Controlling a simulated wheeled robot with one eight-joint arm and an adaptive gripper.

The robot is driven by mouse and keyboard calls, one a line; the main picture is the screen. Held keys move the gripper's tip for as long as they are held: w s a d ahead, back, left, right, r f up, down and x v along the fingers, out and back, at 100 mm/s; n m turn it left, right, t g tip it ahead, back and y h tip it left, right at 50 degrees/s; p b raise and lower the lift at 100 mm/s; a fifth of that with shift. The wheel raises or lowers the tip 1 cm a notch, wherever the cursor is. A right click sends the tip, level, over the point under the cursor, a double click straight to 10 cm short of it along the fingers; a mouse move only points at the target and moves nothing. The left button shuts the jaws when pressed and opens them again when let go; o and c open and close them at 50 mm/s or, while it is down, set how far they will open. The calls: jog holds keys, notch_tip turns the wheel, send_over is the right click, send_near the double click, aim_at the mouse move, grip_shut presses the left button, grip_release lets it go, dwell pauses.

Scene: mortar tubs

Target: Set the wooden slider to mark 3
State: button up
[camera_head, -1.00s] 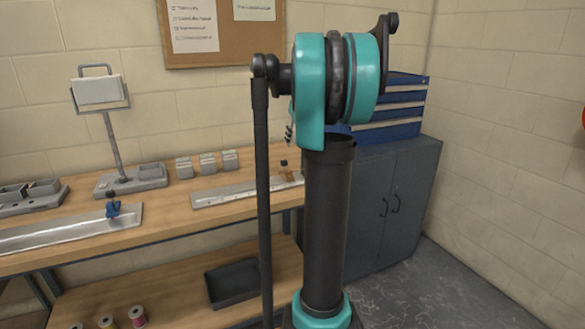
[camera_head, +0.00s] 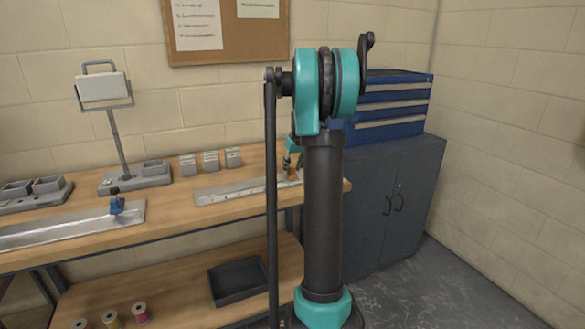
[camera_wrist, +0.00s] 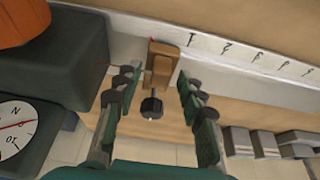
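The wooden slider (camera_wrist: 163,62) has a black knob (camera_wrist: 151,106) and sits on a pale metal rail (camera_head: 232,192). In the wrist view it stands at the left of the rail's scale (camera_wrist: 250,55), to the left of the visible marks. My gripper (camera_wrist: 157,78) is open, with one finger on each side of the slider and gaps between. In the head view the slider (camera_head: 293,173) is at the rail's right end, partly hidden by my gripper (camera_head: 292,158) and arm.
A dark box with a round white dial (camera_wrist: 15,125) and an orange round thing (camera_wrist: 22,20) are close left in the wrist view. Grey blocks (camera_head: 210,161) stand behind the rail. A second rail with a blue slider (camera_head: 116,205) lies left on the bench.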

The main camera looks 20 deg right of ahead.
jog(key=shift+c, duration=0.5)
grip_shut()
jog(key=shift+a, duration=0.15)
jog(key=a, duration=1.4)
jog(key=shift+s+a, duration=0.2)
jog(key=shift+a, duration=0.2)
jog(key=shift+o, duration=0.5)
grip_release()
